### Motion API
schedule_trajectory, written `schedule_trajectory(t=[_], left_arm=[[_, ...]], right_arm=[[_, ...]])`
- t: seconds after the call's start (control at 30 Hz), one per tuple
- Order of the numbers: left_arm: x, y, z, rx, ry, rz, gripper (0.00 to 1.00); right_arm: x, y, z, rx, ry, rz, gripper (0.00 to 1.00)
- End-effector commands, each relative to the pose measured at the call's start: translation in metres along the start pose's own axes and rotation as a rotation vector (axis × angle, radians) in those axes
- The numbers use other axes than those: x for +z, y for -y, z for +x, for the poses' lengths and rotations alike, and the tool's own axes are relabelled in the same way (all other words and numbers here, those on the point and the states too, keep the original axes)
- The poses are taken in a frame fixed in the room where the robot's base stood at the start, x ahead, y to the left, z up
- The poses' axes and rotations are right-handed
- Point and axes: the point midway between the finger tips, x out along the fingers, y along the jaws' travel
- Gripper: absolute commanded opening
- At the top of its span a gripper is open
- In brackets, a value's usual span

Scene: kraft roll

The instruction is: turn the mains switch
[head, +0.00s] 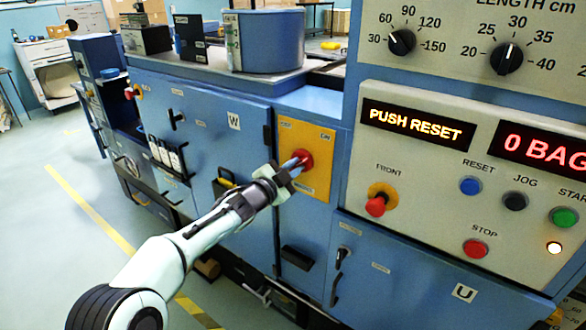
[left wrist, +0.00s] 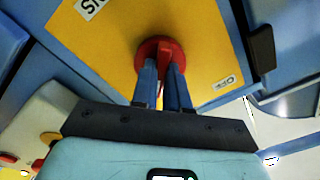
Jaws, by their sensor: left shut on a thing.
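The mains switch (head: 303,160) is a red rotary knob on a yellow plate (head: 318,182) on the blue machine front. In the left wrist view the red knob (left wrist: 160,47) sits on the yellow plate (left wrist: 110,60), with a label reading OFF at the plate's right and a partly cut label at the upper left. My left gripper (head: 298,164) is at the knob, shut on its red grip; its two blue fingers (left wrist: 164,75) stand on either side of the grip. The knob's exact pointing is partly hidden by the fingers. My right gripper is in neither view.
Right of the plate is a grey control panel (head: 400,225) with a display reading PUSH RESET (head: 412,124), a red FRONT button (head: 376,205), a blue RESET button (head: 470,185) and a red STOP button (head: 475,248). A blue drum (head: 275,42) stands on top. Floor at left is clear.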

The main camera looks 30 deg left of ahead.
Motion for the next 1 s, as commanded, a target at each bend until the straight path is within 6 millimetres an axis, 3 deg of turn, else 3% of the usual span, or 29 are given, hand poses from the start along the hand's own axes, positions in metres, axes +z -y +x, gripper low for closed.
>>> schedule_trajectory(t=[0.1, 0.13, 0.2, 0.63, 0.77, 1.0], left_arm=[[0.0, 0.0, 0.0, 0.001, 0.0, 0.005, 0.0], [0.0, 0.0, 0.0, 0.001, 0.0, 0.005, 0.17], [0.0, 0.0, 0.0, 0.001, 0.0, 0.005, 0.39], [0.0, 0.001, -0.009, 0.0, 0.001, 0.002, 0.39], [0.001, 0.001, -0.03, -0.002, 0.002, 0.004, 0.39], [0.0, 0.001, -0.086, -0.002, 0.002, 0.003, 0.39]], right_arm=[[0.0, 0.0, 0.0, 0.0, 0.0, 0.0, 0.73], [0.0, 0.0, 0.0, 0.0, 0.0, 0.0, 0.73], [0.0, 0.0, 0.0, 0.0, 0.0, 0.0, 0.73], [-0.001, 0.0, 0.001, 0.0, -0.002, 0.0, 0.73], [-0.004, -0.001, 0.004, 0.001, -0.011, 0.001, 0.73], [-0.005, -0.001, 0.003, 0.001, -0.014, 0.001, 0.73]])
